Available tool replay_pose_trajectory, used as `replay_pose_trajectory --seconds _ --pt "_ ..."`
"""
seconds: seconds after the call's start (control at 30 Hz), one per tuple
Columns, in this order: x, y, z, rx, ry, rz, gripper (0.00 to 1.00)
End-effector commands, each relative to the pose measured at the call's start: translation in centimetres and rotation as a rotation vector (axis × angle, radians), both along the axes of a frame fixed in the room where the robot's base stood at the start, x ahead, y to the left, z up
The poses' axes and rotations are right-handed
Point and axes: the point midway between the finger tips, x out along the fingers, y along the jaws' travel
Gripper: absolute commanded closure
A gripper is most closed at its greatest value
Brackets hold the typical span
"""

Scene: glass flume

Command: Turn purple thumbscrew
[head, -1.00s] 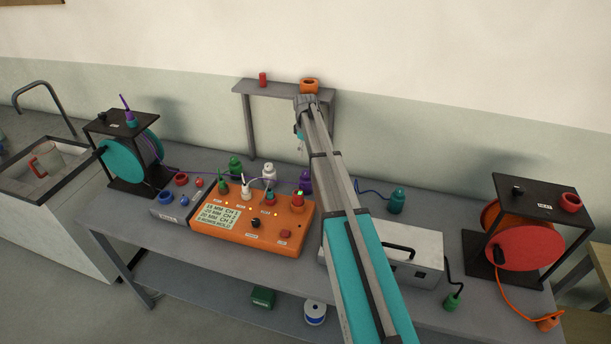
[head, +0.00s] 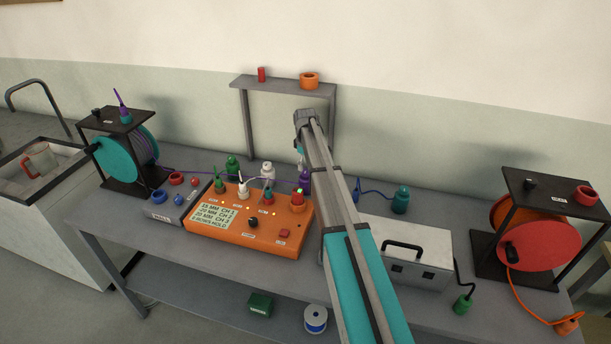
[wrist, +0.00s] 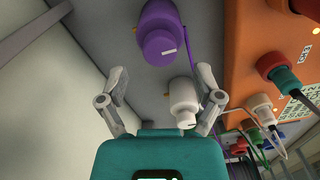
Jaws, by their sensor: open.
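A purple knob-like piece (wrist: 160,35) with a small white label is at the top middle of the wrist view. In the head view the purple piece (head: 304,180) stands behind the orange box, partly hidden by my arm. I cannot tell its exact screw shape. My gripper (wrist: 161,74) is open and empty, its two fingers spread below the purple piece in the picture and apart from it. A white piece (wrist: 183,103) shows between the fingers, nearer the right one. In the head view my gripper (head: 300,152) hangs small at the arm's end.
The orange control box (head: 252,225) carries several connectors and cables. A grey shelf (head: 284,86) stands at the back. A green piece (head: 232,167) and a teal piece (head: 401,199) flank the purple one. A purple cable (wrist: 188,50) runs close beside it. A grey case (head: 412,250) stands at right.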

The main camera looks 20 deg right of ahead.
Motion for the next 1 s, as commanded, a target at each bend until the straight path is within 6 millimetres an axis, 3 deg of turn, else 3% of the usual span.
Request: replay_pose_trajectory --seconds 0.1,0.4,0.9,0.93,1.0 --pt "0.0 0.0 -1.4 0.0 0.0 0.0 0.16" --pt "0.0 0.0 -3.0 0.0 0.0 0.0 0.16" --pt "0.0 0.0 -3.3 0.0 0.0 0.0 0.16" --pt "0.0 0.0 -3.3 0.0 0.0 0.0 0.18" --pt "0.0 0.0 -3.3 0.0 0.0 0.0 0.31"
